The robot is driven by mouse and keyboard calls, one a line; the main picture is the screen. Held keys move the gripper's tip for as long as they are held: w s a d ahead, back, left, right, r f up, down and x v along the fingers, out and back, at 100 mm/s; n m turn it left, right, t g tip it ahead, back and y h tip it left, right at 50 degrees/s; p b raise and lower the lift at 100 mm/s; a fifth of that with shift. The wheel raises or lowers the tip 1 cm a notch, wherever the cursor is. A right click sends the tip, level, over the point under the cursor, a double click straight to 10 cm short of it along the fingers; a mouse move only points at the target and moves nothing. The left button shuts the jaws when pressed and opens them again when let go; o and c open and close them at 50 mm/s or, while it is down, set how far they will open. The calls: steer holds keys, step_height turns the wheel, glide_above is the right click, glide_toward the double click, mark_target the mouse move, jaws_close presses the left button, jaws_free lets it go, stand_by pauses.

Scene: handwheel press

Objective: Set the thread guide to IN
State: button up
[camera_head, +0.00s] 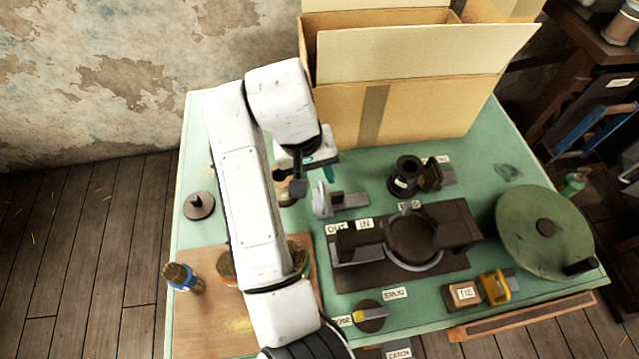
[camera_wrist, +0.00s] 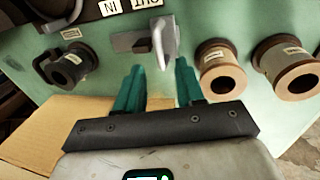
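The thread guide (camera_head: 321,199) is an upright grey curved piece with a grey block beside it on the green table. It stands behind the OUT label (camera_head: 335,228), left of the IN label (camera_head: 364,224). In the wrist view the guide (camera_wrist: 163,45) is just beyond my fingertips, in line with the gap between them. The upside-down IN label (camera_wrist: 109,7) and OUT label (camera_wrist: 146,3) show at the top edge there. My gripper (camera_wrist: 159,72) is open, its teal fingers apart with nothing seen held. In the head view my gripper (camera_head: 315,172) hangs behind the guide.
An open cardboard box (camera_head: 440,100) stands behind. A dark spool (camera_head: 405,178) is right of the guide; wooden spools (camera_wrist: 220,72) (camera_wrist: 287,67) stand on its other side. The press (camera_head: 405,250) is in front, with a green handwheel (camera_head: 545,232) at right. My arm hides part of the left side.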

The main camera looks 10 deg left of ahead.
mark_target(322, 189)
steer(key=shift+d+f, duration=0.15)
steer(key=shift+f, duration=0.65)
steer(key=shift+d+f, duration=0.1)
steer(key=shift+f, duration=0.7)
jaws_close()
